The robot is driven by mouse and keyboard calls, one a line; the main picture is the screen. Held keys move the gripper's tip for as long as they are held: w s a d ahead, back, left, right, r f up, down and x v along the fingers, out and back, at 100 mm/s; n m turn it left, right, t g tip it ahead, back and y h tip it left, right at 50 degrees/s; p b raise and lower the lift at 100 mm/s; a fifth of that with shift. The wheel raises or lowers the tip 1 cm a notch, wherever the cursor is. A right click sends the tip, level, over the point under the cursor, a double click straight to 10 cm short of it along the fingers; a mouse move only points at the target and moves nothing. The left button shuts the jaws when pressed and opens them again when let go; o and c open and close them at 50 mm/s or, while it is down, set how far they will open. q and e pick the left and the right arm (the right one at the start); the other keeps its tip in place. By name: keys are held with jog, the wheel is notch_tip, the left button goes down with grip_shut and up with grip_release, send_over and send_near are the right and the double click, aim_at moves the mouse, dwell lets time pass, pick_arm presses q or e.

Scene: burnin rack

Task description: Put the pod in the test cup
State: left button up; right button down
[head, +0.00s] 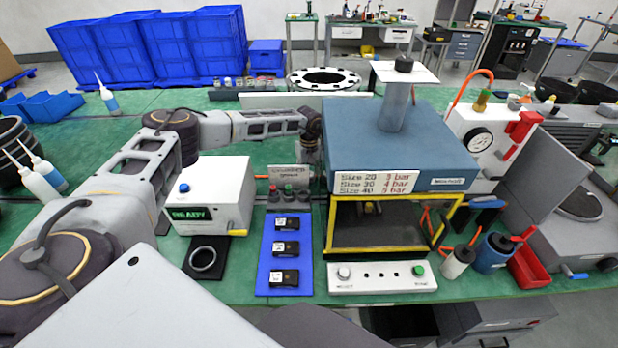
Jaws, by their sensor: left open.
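Several small round capped items, which may be the pods (288,193), stand in a row in front of a small grey sign at the centre. I cannot tell which one is the task's pod. A round, pale-rimmed cup (203,259) sits on a black plate in front of the white READY box; it looks like the test cup, and I see nothing in it. My left gripper (309,152) is open, behind and above the row, beside the blue press. Its fingertips are small and partly hidden. My right gripper is out of view.
The blue press (395,150) with its yellow-framed opening stands right of my left gripper. The white READY box (215,195) stands behind the cup. A blue mat (276,290) holds three black modules. A white button panel (382,278) lies in front of the press.

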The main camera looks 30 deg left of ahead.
pick_arm(q)
jog(key=shift+f, duration=0.1)
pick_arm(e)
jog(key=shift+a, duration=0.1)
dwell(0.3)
pick_arm(q)
jog(key=c, duration=0.8)
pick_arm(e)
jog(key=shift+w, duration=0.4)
